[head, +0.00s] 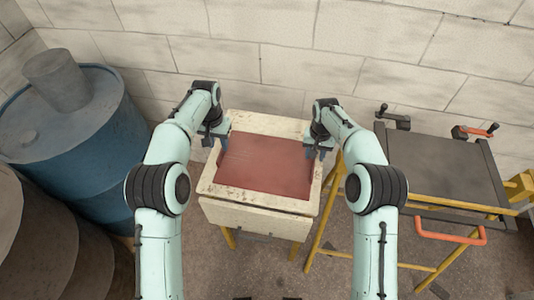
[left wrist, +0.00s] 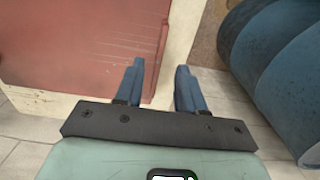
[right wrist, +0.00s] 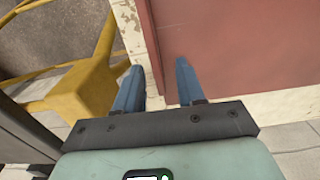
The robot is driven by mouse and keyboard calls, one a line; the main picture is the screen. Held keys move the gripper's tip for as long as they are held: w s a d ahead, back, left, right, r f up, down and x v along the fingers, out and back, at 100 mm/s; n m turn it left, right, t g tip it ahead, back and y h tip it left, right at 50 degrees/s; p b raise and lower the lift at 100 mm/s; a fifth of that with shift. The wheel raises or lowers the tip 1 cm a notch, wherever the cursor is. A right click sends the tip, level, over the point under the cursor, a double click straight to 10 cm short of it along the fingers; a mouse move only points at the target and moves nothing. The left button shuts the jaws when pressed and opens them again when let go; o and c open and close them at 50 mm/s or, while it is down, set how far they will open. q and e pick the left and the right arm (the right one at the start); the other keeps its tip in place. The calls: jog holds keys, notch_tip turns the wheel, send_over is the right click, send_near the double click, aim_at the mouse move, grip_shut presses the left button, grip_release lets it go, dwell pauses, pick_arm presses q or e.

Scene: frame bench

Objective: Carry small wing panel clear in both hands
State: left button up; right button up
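The small wing panel (head: 265,165) appears to be the flat dark red sheet lying in a pale, worn frame (head: 258,206) on yellow legs. My left gripper (head: 216,143) is over its left edge, open. In the left wrist view the fingers (left wrist: 159,85) straddle the red panel's edge (left wrist: 85,45), one over the panel and one over the pale rim. My right gripper (head: 318,150) is over the right edge, open. In the right wrist view its fingers (right wrist: 158,85) straddle the panel's edge (right wrist: 240,50) likewise. I cannot tell whether any finger touches the panel.
A blue drum (head: 75,125) stands at the left, with brown rounded drums (head: 50,240) in front. A dark-topped bench (head: 440,165) with clamps, yellow legs and an orange handle (head: 450,238) stands at the right. A block wall (head: 300,60) closes off the back.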

jog(key=shift+r, duration=0.1)
pick_arm(q)
notch_tip(320, 180, up, 6)
pick_arm(e)
notch_tip(320, 180, up, 12)
dwell(0.5)
dwell(0.4)
